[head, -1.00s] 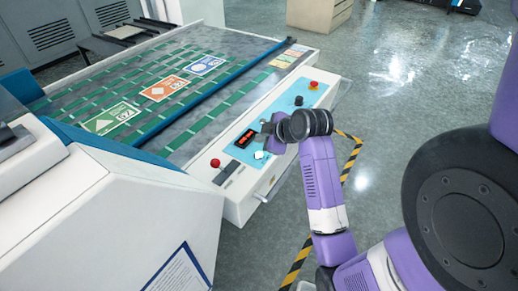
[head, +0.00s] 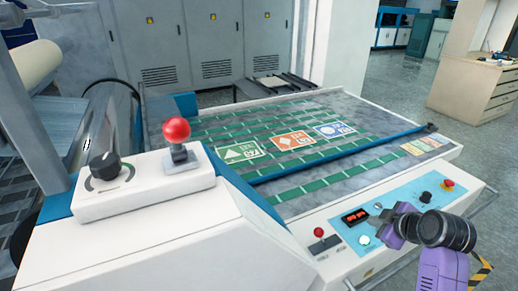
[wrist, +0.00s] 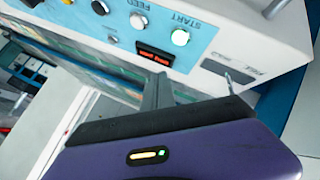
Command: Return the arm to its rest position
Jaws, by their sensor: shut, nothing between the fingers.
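My gripper (head: 388,214) is at the end of my purple arm, over the light-blue control panel (head: 347,243) at the right front of the machine in the head view. It is shut and empty. In the wrist view the dark fingers (wrist: 158,92) reach toward the panel, close to the red display (wrist: 155,54) in the picture. The white START button (wrist: 180,37) is beside the display. I cannot tell whether the fingertips touch the panel.
A red-knobbed lever (head: 178,140) and a black rotary knob (head: 104,165) stand on the near white housing. The conveyor bed (head: 370,120) carries several printed cards. A red emergency button (head: 447,185) is at the panel's right end. Open floor lies to the right.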

